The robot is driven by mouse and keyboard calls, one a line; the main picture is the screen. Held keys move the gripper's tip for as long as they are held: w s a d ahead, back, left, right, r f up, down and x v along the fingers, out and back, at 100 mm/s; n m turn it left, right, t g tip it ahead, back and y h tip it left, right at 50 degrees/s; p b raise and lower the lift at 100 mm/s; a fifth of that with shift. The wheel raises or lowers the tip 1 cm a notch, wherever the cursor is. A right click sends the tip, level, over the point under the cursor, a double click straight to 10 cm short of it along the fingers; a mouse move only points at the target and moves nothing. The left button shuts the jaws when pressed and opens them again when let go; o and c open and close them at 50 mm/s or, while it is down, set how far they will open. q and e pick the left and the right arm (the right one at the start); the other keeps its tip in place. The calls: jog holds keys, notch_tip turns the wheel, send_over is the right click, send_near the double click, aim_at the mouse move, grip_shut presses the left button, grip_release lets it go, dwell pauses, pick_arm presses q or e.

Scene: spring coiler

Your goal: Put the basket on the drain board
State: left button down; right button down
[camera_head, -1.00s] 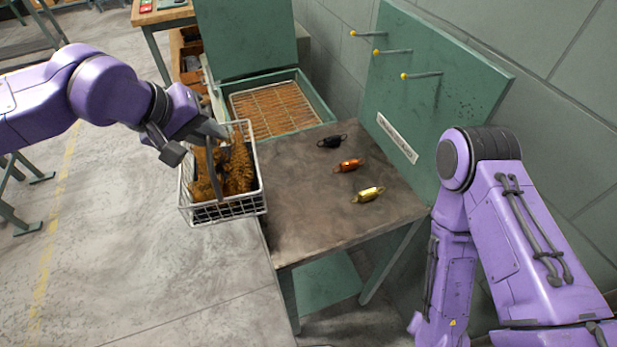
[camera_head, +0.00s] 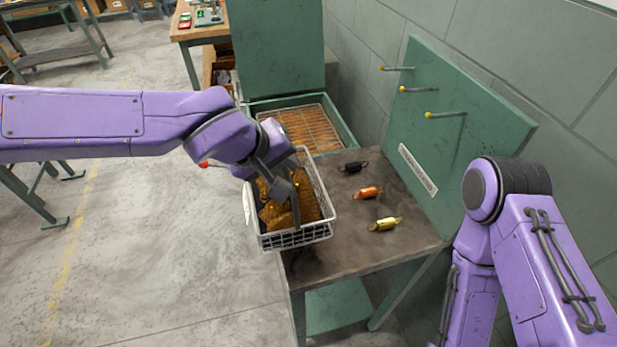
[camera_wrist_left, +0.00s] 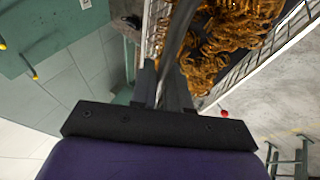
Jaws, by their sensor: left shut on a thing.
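The basket (camera_head: 297,239) is a white wire basket with golden-brown coiled springs (camera_head: 292,211) inside. It hangs over the left edge of the drain board (camera_head: 345,245), a dark worn surface on green legs; whether it touches the board I cannot tell. My left gripper (camera_head: 283,186) is shut on the basket's grey handle, over its middle. In the left wrist view the handle (camera_wrist_left: 180,40) runs up from between the fingers, with the springs (camera_wrist_left: 225,40) beyond. My right gripper is not in view; only my right arm shows at the right.
The board's front is bare.

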aim_at(307, 168)
pick_arm(q)
jog(key=x, duration=0.6)
jog(key=w+x, duration=0.1)
jog(key=x, duration=0.2)
jog(key=shift+s+d+r+b, duration=0.1)
jog(key=shift+d+r+b, duration=0.25)
jog(key=shift+r, duration=0.1)
notch_tip(307, 168, down, 3)
jog(key=shift+f+b, duration=0.15)
jog(key=shift+b, duration=0.4)
jog(key=c, duration=1.5)
grip_release()
jog(key=shift+f, duration=0.15)
jog(key=o, duration=0.4)
